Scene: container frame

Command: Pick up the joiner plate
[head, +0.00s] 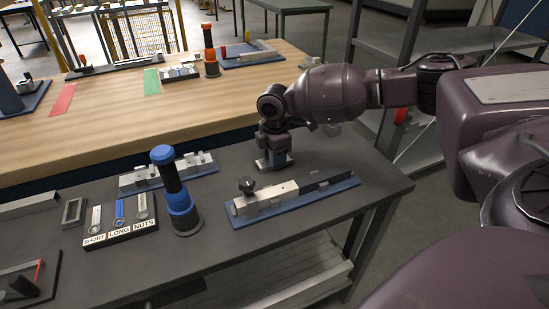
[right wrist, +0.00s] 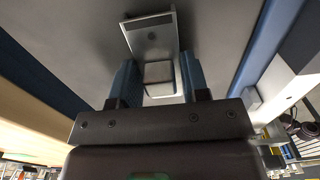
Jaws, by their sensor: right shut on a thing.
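The joiner plate (head: 263,165) is a small light grey metal piece at the dark table's far side, under my right gripper (head: 277,158). In the right wrist view the plate (right wrist: 150,38) shows as a flat piece with a small raised block. My right gripper (right wrist: 158,82) has its two blue fingers on either side of that block, shut on it. The plate is at or very near the tabletop; I cannot tell if it is touching. The fingers hide part of it in the head view. My left gripper is out of view.
A blue fixture (head: 338,190) with a metal bar and black knob stands in front of the gripper. A blue and black post (head: 184,218), a labelled tray (head: 119,237) and a blue rack (head: 139,185) stand left. A wooden table (head: 110,117) lies behind.

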